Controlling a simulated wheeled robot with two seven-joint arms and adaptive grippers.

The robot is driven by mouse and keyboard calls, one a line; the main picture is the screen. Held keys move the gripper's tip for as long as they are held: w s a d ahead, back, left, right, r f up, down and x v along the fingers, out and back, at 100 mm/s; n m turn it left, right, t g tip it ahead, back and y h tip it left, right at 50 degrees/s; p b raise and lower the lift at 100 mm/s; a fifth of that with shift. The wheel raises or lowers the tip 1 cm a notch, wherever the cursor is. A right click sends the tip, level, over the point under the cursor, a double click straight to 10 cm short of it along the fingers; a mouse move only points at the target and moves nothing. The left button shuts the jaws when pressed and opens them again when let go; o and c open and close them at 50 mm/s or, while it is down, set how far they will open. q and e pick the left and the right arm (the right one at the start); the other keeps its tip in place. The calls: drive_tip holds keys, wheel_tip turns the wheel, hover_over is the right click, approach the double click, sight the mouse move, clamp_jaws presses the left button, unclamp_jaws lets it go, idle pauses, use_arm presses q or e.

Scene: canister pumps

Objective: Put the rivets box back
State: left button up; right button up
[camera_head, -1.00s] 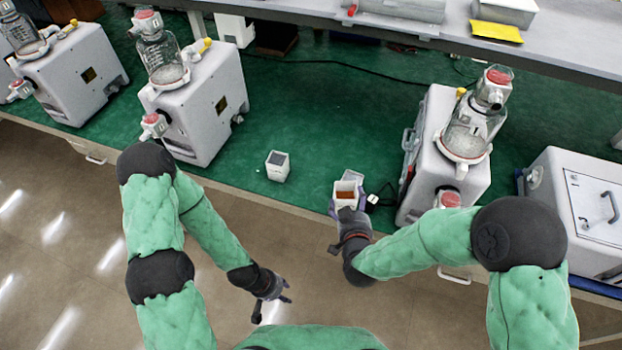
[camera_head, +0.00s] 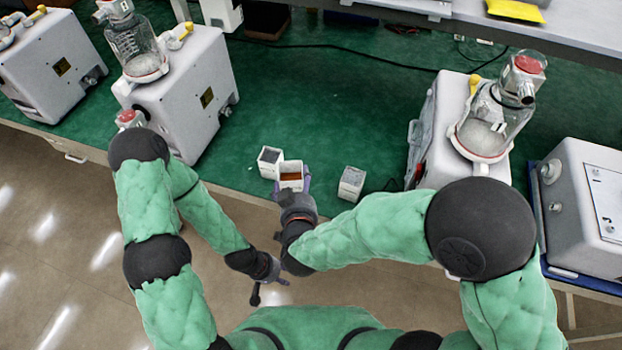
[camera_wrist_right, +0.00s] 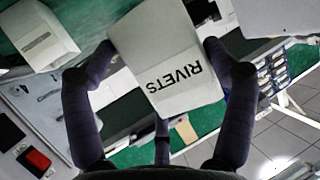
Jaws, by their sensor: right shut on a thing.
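The white rivets box (camera_head: 291,184), open at the top with brownish-orange contents, is held upright by my right gripper (camera_head: 294,192). The wrist view shows the RIVETS label on the box (camera_wrist_right: 165,62), with the right gripper's fingers (camera_wrist_right: 160,65) on its two sides. In the head view the box is close beside the left white box (camera_head: 268,164); I cannot tell if they touch. Another white box (camera_head: 351,184) stands to the right. My left gripper (camera_head: 266,284) is empty, low in front of the bench, its fingers apart.
The boxes are near the front edge of the green bench top (camera_head: 320,110). Canister pumps stand at left (camera_head: 185,95) and right (camera_head: 450,100). A black cable crosses the back. The green surface between the left and right boxes is partly clear.

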drive_tip(key=w+d+f+b, duration=0.1)
drive_tip(key=w+f, duration=0.1)
drive_tip(key=w, duration=0.1)
drive_tip(key=w+d+f+b, duration=0.1)
drive_tip(key=w+f+b, duration=0.1)
drive_tip(key=w+f, duration=0.1)
drive_tip(key=w+d+f+b, duration=0.1)
drive_tip(key=w+f+b, duration=0.1)
drive_tip(key=w+f, duration=0.1)
drive_tip(key=shift+w+d, duration=0.35)
drive_tip(key=shift+d, duration=0.05)
drive_tip(key=shift+w+d+f, duration=0.1)
drive_tip(key=shift+w+f, duration=0.05)
drive_tip(key=shift+w+f+b, duration=0.2)
drive_tip(key=shift+f+b, duration=0.7)
drive_tip(key=shift+f, duration=0.8)
drive_tip(key=shift+f, duration=0.2)
drive_tip(key=o, duration=1.2)
